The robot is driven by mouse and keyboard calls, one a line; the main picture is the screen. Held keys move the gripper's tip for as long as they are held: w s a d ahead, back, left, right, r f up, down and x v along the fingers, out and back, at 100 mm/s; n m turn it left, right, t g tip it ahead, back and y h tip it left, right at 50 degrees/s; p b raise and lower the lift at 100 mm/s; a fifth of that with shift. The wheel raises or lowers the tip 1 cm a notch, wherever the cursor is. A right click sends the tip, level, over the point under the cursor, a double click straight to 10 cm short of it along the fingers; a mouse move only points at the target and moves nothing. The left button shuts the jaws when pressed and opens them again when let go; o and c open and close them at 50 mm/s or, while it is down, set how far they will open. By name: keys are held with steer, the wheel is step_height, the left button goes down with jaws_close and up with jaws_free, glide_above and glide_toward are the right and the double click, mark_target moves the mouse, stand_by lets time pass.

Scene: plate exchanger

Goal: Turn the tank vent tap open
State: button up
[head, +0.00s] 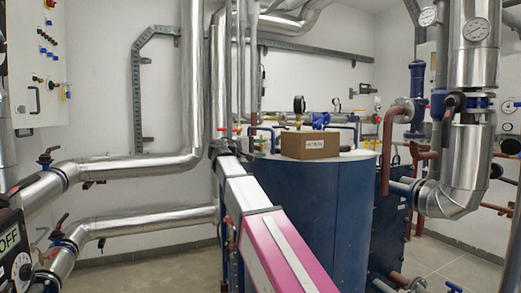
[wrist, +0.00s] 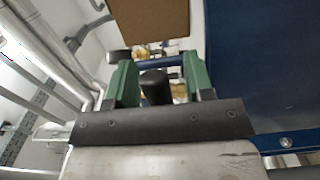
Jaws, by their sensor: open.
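My gripper (wrist: 160,64) shows in the wrist view with its two green fingers apart. A dark rounded knob-like piece (wrist: 155,84) shows between the fingers; I cannot tell whether it is the vent tap or part of my gripper. A blue bar or pipe (wrist: 165,61) crosses just beyond the fingertips. In the head view my gripper (head: 222,148) is at the end of my arm, left of the top of the blue tank (head: 320,205). Small red-handled fittings (head: 236,130) show just behind it. I cannot tell for sure which is the tank vent tap.
A cardboard box (head: 309,145) stands on the tank's lid and also fills the top of the wrist view (wrist: 150,16). Silver insulated pipes (head: 125,168) run at the left, and a large one (head: 470,165) at the right. Clear floor (head: 150,272) lies at the lower left.

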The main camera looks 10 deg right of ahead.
jaws_close()
steer(key=shift+r+n, duration=0.15)
steer(key=shift+n, duration=0.15)
steer(key=shift+w+a+r+n, duration=0.15)
steer(key=shift+w+r+n, duration=0.55)
steer(key=shift+n, duration=1.2)
steer(key=shift+w+a+r+n, duration=0.2)
steer(key=shift+r+n, duration=0.75)
steer(key=shift+n, duration=0.95)
steer(key=shift+w+a+r+n, duration=0.1)
steer(key=shift+w+r+n, duration=0.6)
steer(key=shift+n, duration=1.2)
steer(key=shift+s+r, duration=0.1)
steer(key=shift+r, duration=0.05)
jaws_free()
